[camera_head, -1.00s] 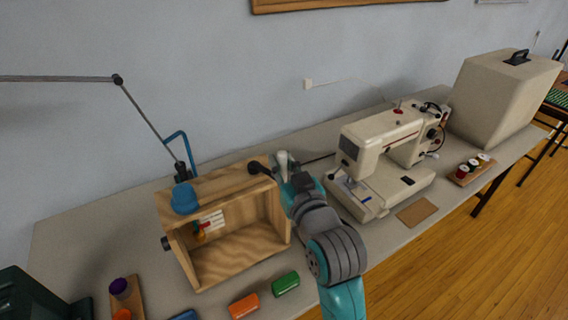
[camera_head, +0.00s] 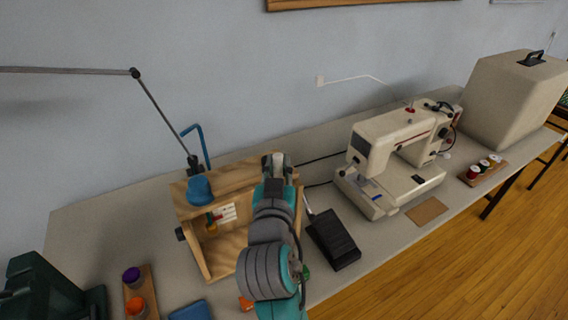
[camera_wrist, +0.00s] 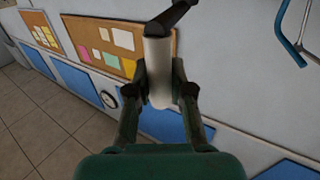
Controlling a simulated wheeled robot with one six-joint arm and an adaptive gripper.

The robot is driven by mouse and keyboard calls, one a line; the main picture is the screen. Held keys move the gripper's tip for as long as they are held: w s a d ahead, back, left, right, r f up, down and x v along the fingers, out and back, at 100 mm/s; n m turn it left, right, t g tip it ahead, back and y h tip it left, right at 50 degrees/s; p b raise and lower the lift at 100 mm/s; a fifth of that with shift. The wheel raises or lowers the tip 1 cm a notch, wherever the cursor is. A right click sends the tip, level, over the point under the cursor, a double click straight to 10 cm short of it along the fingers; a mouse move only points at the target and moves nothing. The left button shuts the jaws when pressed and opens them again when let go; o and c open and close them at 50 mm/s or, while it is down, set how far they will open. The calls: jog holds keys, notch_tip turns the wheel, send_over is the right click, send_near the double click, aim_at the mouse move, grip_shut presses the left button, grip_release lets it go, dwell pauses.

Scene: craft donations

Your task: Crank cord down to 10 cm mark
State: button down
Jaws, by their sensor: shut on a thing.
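A wooden box (camera_head: 181,201) with an open front stands on the table. My gripper (camera_head: 278,163) is at the box's upper right. In the wrist view my gripper (camera_wrist: 160,88) is shut on a white cylindrical crank handle (camera_wrist: 158,60), which joins a black crank arm (camera_wrist: 172,17). My arm hides the right part of the box.
A black pedal (camera_head: 332,238) lies right of my arm, with a sewing machine (camera_head: 390,155) beyond. Orange and purple pieces in a wooden holder (camera_head: 146,285) stand at front left. A blue block (camera_head: 190,312) lies near the front.

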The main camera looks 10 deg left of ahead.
jog(key=shift+w+a+f+m+g+h, duration=0.1)
jog(key=shift+a+m+g+h, duration=0.45)
jog(key=shift+a+m+h, duration=1.1)
jog(key=shift+w+a+r+m+g+h, duration=0.1)
jog(key=shift+a+m+g+h, duration=0.7)
jog(key=shift+h, duration=1.4)
jog(key=shift+a+f+m+g+h, duration=0.1)
jog(key=shift+a+m+g+h, duration=0.25)
jog(key=shift+a+m+h, duration=1.4)
jog(key=shift+d+n, duration=0.2)
jog(key=shift+n, duration=0.2)
jog(key=c, duration=1)
grip_release()
jog(key=v, duration=1.2)
